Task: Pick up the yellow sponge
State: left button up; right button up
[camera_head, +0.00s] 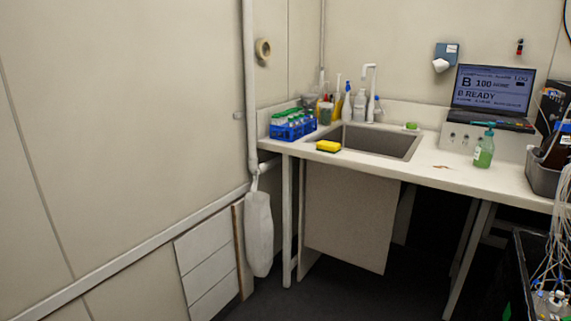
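The yellow sponge (329,146) lies on the white counter, at the front left edge of the sink. It has a darker layer along its lower side. Nothing covers it. Neither of my grippers shows in the head view.
The counter (470,176) holds a sink (385,142), a blue rack (287,130) of capped tubes left of the sponge, and several bottles behind. A green bottle (484,150) and a laptop (491,95) stand to the right. A black crate (520,275) with tubing is at lower right. Floor before the counter is clear.

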aim_at(322, 145)
jog(key=i, duration=1.95)
jog(key=z, duration=1.9)
jog(key=i, duration=0.65)
jog(key=u, duration=1)
